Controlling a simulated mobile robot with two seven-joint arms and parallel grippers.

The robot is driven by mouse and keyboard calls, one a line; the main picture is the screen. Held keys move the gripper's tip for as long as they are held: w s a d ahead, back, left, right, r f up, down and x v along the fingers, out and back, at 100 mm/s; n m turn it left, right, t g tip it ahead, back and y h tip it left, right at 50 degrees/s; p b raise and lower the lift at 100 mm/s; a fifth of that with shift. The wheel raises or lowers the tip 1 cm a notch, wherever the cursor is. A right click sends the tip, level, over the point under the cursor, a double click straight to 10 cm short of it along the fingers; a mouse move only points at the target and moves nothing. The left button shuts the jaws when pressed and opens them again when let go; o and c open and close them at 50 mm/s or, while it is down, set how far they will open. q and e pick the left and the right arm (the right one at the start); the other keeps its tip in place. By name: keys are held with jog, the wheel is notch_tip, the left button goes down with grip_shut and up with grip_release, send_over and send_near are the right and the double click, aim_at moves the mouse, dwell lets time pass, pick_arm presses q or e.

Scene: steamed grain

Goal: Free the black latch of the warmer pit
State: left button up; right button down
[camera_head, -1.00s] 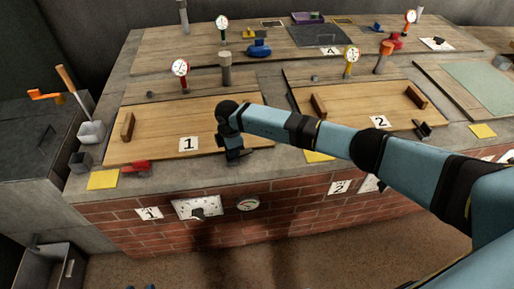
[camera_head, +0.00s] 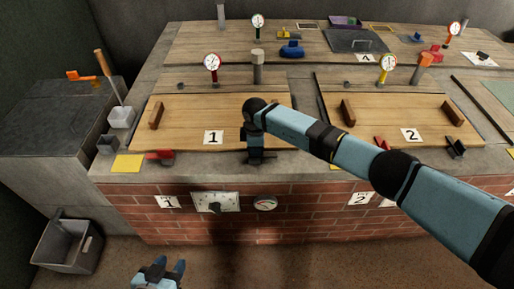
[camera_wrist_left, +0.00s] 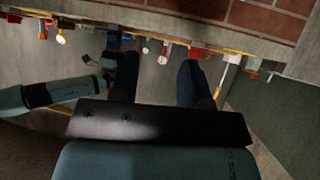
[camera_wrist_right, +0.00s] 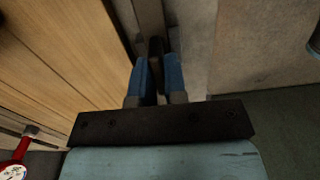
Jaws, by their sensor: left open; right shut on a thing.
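The wooden lid of pit 1 (camera_head: 185,110) bears the number 1 card (camera_head: 213,137). A red latch (camera_head: 160,156) sits at its front left. My right gripper (camera_head: 257,157) is at its front right corner, pointing down. In the right wrist view its blue fingers are shut on a slim dark piece (camera_wrist_right: 155,48), apparently the black latch, mostly hidden by the fingers. Pit 2's lid (camera_head: 390,105) has a red latch (camera_head: 382,142) and a black latch (camera_head: 456,148). Gauges with a red stem (camera_head: 212,62) and a yellow stem (camera_head: 389,63) stand behind the lids; needles are unreadable. My left gripper (camera_head: 169,265) is open and empty, low before the brick front.
The brick front has a white dial plate (camera_head: 216,202) and a round gauge (camera_head: 265,203). A grey bin (camera_head: 68,245) stands on the floor at left. A dark side counter (camera_head: 50,115) adjoins it. Yellow pads (camera_head: 127,164) lie on the concrete rim.

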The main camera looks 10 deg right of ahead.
jog(key=c, duration=1.2)
grip_release()
jog(key=shift+d, duration=0.1)
jog(key=shift+o, duration=0.2)
jog(key=shift+r, duration=0.1)
pick_arm(q)
jog(key=shift+r+p, duration=0.35)
jog(key=shift+p, duration=0.6)
pick_arm(e)
notch_tip(320, 180, up, 14)
jog(key=shift+f, duration=0.2)
